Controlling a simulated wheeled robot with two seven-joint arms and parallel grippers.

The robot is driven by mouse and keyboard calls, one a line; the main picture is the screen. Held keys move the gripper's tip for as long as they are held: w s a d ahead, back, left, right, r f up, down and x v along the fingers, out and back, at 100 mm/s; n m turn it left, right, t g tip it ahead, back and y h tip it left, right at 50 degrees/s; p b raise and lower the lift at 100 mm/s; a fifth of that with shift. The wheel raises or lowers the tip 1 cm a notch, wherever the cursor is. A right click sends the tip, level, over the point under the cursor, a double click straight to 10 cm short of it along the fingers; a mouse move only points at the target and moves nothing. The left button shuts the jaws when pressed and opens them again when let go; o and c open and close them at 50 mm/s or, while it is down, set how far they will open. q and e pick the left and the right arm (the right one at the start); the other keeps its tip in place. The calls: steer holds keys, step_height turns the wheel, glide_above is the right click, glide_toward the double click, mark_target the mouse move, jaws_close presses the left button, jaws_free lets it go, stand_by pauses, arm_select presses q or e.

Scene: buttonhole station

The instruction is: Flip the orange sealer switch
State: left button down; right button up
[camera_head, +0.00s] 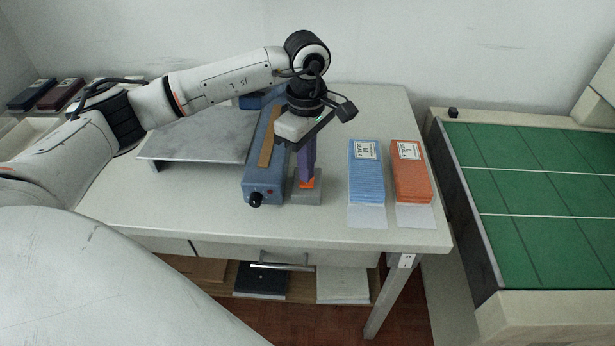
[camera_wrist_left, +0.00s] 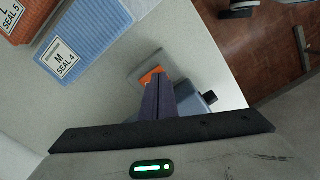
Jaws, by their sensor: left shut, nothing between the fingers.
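The orange sealer switch (camera_head: 306,183) sits on a small grey base (camera_head: 306,197) on the table, beside the blue sealer body (camera_head: 262,178). In the left wrist view the orange switch (camera_wrist_left: 151,74) shows on its grey base (camera_wrist_left: 146,62), partly hidden behind the fingers. My left gripper (camera_head: 307,176) is shut and empty, pointing down with its purple fingertips right at the switch. It also shows in the left wrist view (camera_wrist_left: 157,84). I cannot tell whether the fingertips touch the switch. My right gripper is not in view.
Blue bags marked M (camera_head: 367,182) and orange bags marked L (camera_head: 411,180) lie to the right of the switch. A grey metal plate (camera_head: 200,140) stands left of the sealer. A green-topped table (camera_head: 540,190) is at the right. The table front (camera_head: 340,228) is bare.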

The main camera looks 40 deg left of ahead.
arm_select(q)
steer(key=shift+f+b, duration=0.6)
steer(key=shift+f, duration=0.2)
stand_by(0.7)
steer(key=shift+r, duration=0.15)
step_height(320, 180, up, 7)
steer(key=p, duration=0.4)
steer(key=shift+p, duration=0.3)
stand_by(0.4)
